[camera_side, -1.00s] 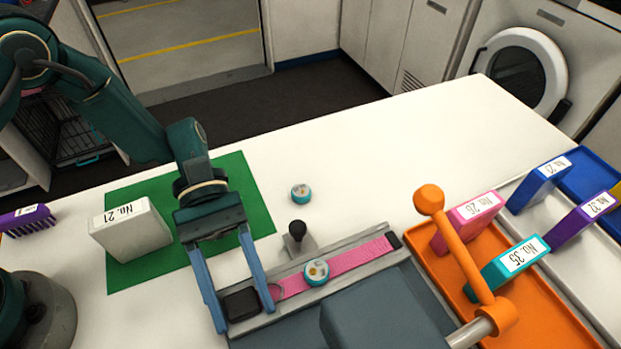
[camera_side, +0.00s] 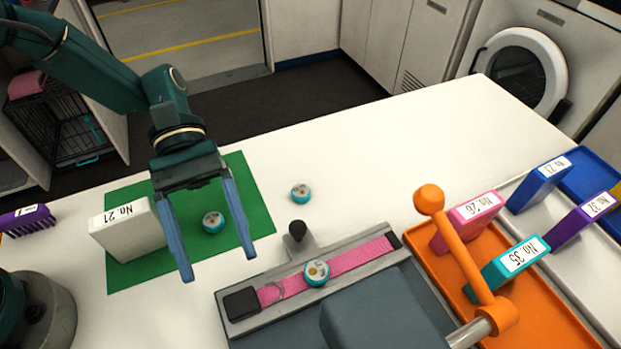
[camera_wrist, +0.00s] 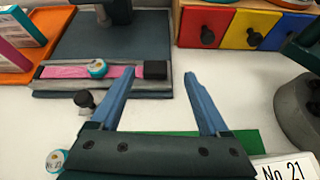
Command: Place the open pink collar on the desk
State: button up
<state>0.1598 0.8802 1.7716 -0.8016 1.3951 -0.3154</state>
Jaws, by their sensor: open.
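The pink collar (camera_side: 350,258) lies open and straight in a grey channel along the edge of the dark press-like device. Its black buckle end (camera_side: 241,302) is at the left and a small black end is at the right. A round teal-and-white piece (camera_side: 316,272) sits on the strap. The collar also shows in the wrist view (camera_wrist: 70,72). My gripper (camera_side: 219,265) is open and empty, its blue fingers raised to the left of the buckle end. In the wrist view my gripper (camera_wrist: 163,85) points toward the channel, apart from the collar.
A white box marked No. 21 (camera_side: 131,230) and a teal round piece (camera_side: 213,222) stand on the green mat (camera_side: 258,212). Another teal piece (camera_side: 301,193) is on the white desk (camera_side: 390,150). An orange lever (camera_side: 462,245) rises at the right. Orange tray (camera_side: 560,318) holds boxes.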

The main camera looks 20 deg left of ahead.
jog(key=a+r+m+t+y, duration=0.2)
jog(key=a+r+t, duration=0.1)
jog(key=a+t, duration=0.1)
jog(key=s+a+r+m+t+y, duration=0.1)
jog(key=a+r+m+t+y, duration=0.2)
jog(key=a+t, duration=0.2)
jog(key=s+a+r+m+t+y, duration=0.1)
jog(key=a+r+m+t+y, duration=0.1)
jog(key=a, duration=0.5)
jog(key=shift+s+r+m+t+y, duration=0.15)
jog(key=shift+r+t+y, duration=0.1)
jog(key=shift+r+t, duration=0.35)
jog(key=shift+s+r+m+t+y, duration=0.15)
jog(key=shift+r+t+y, duration=0.2)
jog(key=shift+t, duration=0.45)
jog(key=shift+a+r+t, duration=0.2)
jog(key=shift+a+t, duration=0.2)
jog(key=shift+a, duration=0.15)
jog(key=shift+c, duration=0.3)
